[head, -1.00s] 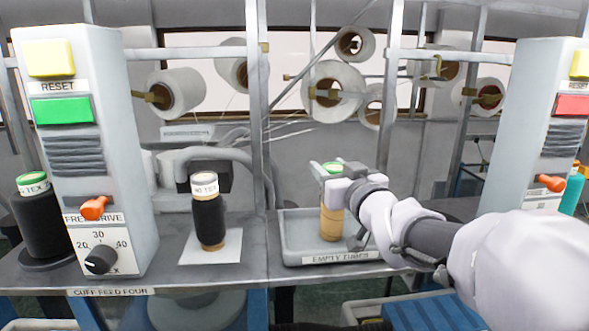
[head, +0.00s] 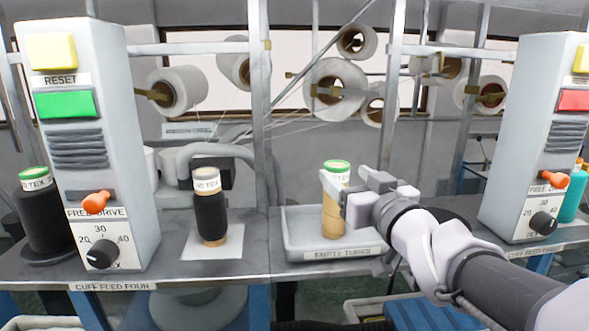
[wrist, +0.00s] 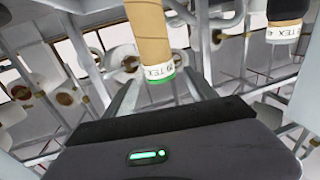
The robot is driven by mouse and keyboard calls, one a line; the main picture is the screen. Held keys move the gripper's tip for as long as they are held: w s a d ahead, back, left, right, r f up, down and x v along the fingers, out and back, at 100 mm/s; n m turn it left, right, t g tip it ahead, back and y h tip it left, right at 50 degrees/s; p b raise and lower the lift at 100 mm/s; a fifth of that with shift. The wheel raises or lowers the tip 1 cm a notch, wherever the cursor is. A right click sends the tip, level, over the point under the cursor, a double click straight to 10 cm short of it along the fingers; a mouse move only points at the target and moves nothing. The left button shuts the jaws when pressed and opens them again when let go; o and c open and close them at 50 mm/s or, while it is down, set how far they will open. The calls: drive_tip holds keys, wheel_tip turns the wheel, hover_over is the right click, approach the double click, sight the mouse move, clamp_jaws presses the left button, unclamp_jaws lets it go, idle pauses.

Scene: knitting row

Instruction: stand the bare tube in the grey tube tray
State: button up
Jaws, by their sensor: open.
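The bare tube (head: 333,218) is tan, with a white label band and a green rim at its top. It stands upright inside the grey tube tray (head: 290,243), which is labelled "EMPTY TUBES". My gripper (head: 339,193) is open at the upper part of the tube, coming from the right, with its fingers close to the tube. I cannot tell whether a finger touches it. The wrist view shows the tube (wrist: 149,38) upside down, its green-rimmed end near the open fingers. The tube's base is partly hidden by the tray's front wall.
A black-wound cone (head: 211,215) stands on a white sheet left of the tray. A control box (head: 95,150) with an orange lever is further left, beside another black cone (head: 45,220). A second control box (head: 535,140) stands at the right. White spools hang behind.

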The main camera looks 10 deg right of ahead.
drive_tip(key=s+d+f+m+g+h, duration=0.5)
drive_tip(key=s+f, duration=0.3)
drive_tip(key=s, duration=0.3)
drive_tip(key=s+a+f+g+y, duration=0.1)
drive_tip(key=s+a+f+g, duration=0.2)
drive_tip(key=s+a+f, duration=0.2)
drive_tip(key=s+a+f+m+g+y, duration=0.1)
drive_tip(key=s+a+f+g+y, duration=0.1)
drive_tip(key=s+a+f, duration=0.3)
drive_tip(key=s+f+g, duration=0.1)
drive_tip(key=s+f, duration=0.2)
drive_tip(key=s, duration=0.3)
drive_tip(key=shift+a+m+g+y, duration=0.3)
drive_tip(key=shift+g, duration=0.1)
